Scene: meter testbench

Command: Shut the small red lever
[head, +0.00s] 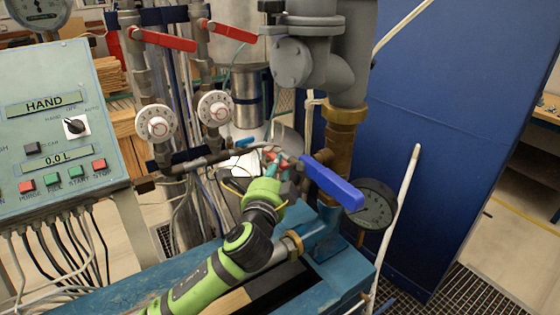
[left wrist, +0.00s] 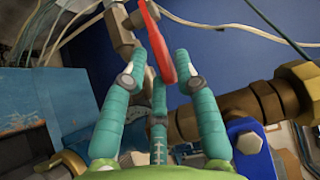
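The small red lever (left wrist: 156,45) hangs down from a brass-coloured valve fitting (left wrist: 122,30) in the left wrist view. My left gripper (left wrist: 161,62) has three teal fingers spread around the lever's lower end, with gaps visible beside it. In the head view my left gripper (head: 281,164) reaches in among the pipes behind the blue bench frame. Only a bit of red shows by its fingertips there, and the lever is mostly hidden. My right gripper is not in view.
A blue lever (head: 332,184) on a brass pipe and a round gauge (head: 372,206) stand close right of the gripper. Two larger red levers (head: 164,40) (head: 231,32) sit higher up. A control panel (head: 60,130) stands at left, a blue cabinet (head: 455,110) at right.

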